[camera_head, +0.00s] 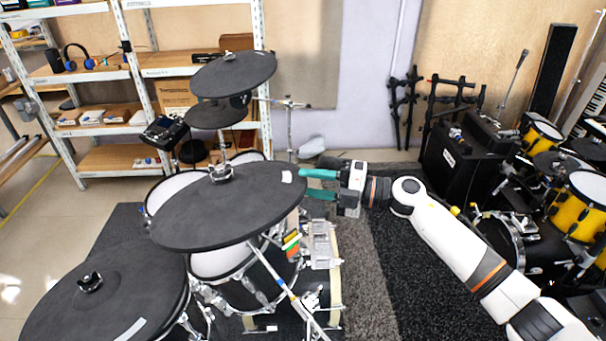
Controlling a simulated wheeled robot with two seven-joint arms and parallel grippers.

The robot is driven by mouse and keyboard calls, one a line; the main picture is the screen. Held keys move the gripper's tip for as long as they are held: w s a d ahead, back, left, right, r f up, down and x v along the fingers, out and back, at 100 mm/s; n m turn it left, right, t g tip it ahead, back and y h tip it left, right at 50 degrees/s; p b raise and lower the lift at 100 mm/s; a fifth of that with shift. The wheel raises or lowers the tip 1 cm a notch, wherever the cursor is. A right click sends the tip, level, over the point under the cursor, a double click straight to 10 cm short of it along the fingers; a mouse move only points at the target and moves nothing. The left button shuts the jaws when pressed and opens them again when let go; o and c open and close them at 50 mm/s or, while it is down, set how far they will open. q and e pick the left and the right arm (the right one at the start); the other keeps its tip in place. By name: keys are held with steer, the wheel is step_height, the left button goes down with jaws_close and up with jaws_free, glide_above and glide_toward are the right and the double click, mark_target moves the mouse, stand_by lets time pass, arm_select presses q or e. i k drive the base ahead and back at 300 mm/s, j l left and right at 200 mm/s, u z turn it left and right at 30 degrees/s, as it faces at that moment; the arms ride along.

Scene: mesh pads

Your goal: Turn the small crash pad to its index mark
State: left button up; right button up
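Several black cymbal pads stand on a drum kit; no label shows which is the small crash pad. The middle pad (225,210), a wide tilted disc, has a small white mark (287,176) near its right rim. My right gripper (303,183) is at that rim, its two teal fingers apart, one above the other. The tips are close to the rim; I cannot tell whether they touch it. Another pad (234,75) is higher up, with a smaller pad (216,115) below it. A pad (105,300) at lower left bears a pale strip (130,329). My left gripper is out of view.
Coloured tabs (291,240) are on the stand below the middle pad. Drums and chrome stands crowd the space beneath. A shelf rack (140,70) stands behind at left. A yellow drum kit (588,200) and black cases (465,160) are at right. Grey carpet (360,285) lies clear below my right arm.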

mark_target(203, 216)
steer(key=j+z, duration=0.3)
steer(key=k+j+z, duration=0.3)
steer(key=j+z, duration=0.3)
steer(key=j, duration=0.1)
